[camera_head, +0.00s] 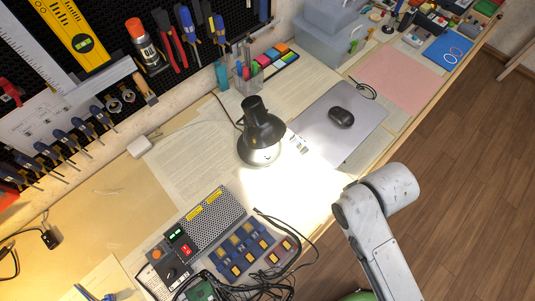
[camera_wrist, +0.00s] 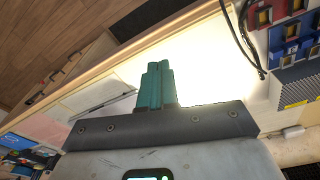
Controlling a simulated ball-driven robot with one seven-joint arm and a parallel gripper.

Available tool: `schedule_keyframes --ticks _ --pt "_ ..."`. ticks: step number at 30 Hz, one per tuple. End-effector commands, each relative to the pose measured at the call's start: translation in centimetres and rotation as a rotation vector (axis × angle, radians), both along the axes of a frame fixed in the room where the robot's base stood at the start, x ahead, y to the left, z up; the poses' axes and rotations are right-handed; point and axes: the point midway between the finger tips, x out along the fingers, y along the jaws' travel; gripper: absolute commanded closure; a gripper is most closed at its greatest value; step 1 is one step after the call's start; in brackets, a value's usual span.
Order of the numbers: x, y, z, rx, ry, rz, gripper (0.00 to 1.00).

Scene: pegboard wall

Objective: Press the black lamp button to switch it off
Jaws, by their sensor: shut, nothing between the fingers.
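The black desk lamp (camera_head: 262,125) stands on the workbench in the head view, with its shade bent over a round base (camera_head: 258,155). It is lit and throws a bright patch on the bench to its lower right. I cannot make out the black button clearly in either view. My gripper (camera_wrist: 157,66) shows in the wrist view with its teal fingers together and empty, over the bench near its front edge. In the head view my gripper is not visible; only my pale arm shows at the lower right. The lamp is not seen in the wrist view.
A grey mat (camera_head: 340,148) with a black mouse (camera_head: 341,117) lies right of the lamp. A power supply (camera_head: 205,222), blue modules (camera_head: 245,250) and loose black cables lie in front. Tools hang on the pegboard behind. The brightly lit patch of bench looks clear.

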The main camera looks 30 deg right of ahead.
Motion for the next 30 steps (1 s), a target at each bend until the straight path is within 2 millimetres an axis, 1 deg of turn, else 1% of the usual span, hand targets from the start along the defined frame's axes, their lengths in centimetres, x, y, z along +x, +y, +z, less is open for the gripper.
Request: schedule_keyframes --ticks 6,8,9,11,14,15,17,18,21,24,25,27,30 --pt "0.1 0.0 0.0 0.000 -0.002 0.001 1.00" --pt "0.5 0.1 -0.2 0.002 -0.016 0.008 1.00" --pt "1.1 0.2 -0.4 0.005 -0.034 0.017 1.00" --pt "2.5 0.4 -0.7 0.012 -0.080 0.039 1.00" --pt "5.9 1.2 -1.1 0.030 -0.195 0.097 1.00" --pt "7.4 1.6 -1.1 0.039 -0.250 0.125 1.00" --pt "9.7 2.3 -0.8 0.050 -0.333 0.165 1.00" --pt "11.1 2.8 -0.6 0.058 -0.388 0.191 1.00" --pt "14.1 4.0 0.4 0.073 -0.512 0.247 1.00" --pt "16.3 4.9 1.4 0.084 -0.607 0.288 1.00" --pt "16.7 5.1 1.7 0.086 -0.627 0.298 1.00" --pt "17.5 5.5 2.2 0.090 -0.665 0.314 1.00" --pt "18.0 5.7 2.7 0.093 -0.691 0.324 1.00"
